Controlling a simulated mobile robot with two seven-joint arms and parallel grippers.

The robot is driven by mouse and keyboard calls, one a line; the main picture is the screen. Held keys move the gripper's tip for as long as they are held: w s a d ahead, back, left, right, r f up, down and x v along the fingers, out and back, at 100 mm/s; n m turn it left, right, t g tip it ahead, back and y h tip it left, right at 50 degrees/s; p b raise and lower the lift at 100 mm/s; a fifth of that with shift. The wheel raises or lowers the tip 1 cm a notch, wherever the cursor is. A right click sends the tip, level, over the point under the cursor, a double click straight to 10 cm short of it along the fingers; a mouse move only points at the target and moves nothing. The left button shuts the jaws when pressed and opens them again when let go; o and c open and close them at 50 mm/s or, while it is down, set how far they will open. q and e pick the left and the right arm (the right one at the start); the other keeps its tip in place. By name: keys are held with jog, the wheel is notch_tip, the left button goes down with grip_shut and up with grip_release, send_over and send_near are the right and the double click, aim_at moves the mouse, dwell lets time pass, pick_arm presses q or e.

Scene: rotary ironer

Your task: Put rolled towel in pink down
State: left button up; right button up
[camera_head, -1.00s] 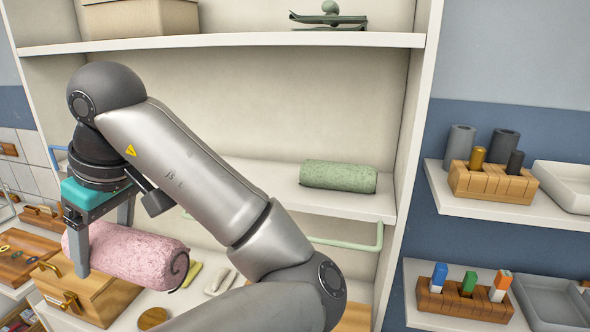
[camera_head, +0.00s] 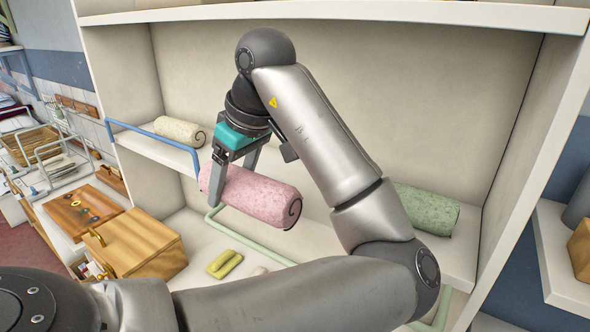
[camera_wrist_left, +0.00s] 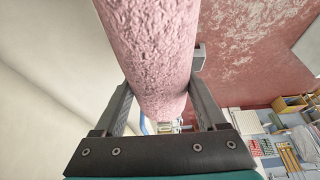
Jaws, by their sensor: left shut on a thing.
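The rolled pink towel (camera_head: 252,195) hangs in my left gripper (camera_head: 232,185), in front of the middle shelf between the cream and green rolls. My left gripper is shut on it, with a finger on either side. In the left wrist view the pink towel (camera_wrist_left: 152,50) runs up between the two fingers (camera_wrist_left: 160,105). In the head view it looks level with the shelf edge; I cannot tell whether it touches anything. My right gripper is not in view.
A cream rolled towel (camera_head: 180,131) lies at the shelf's left, behind a blue rail (camera_head: 160,138). A green rolled towel (camera_head: 425,210) lies at its right, partly behind my arm.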

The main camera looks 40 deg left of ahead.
pick_arm(q)
jog(key=w, duration=0.4)
jog(key=w+a+p, duration=0.1)
jog(key=w, duration=0.3)
jog(key=w+p, duration=0.1)
jog(key=w, duration=0.4)
jog(key=shift+a, duration=0.2)
jog(key=shift+f+p, duration=0.45)
jog(key=shift+f, duration=1.35)
jog(key=o, duration=1.4)
jog(key=shift+f, duration=0.1)
jog(key=shift+c, duration=0.2)
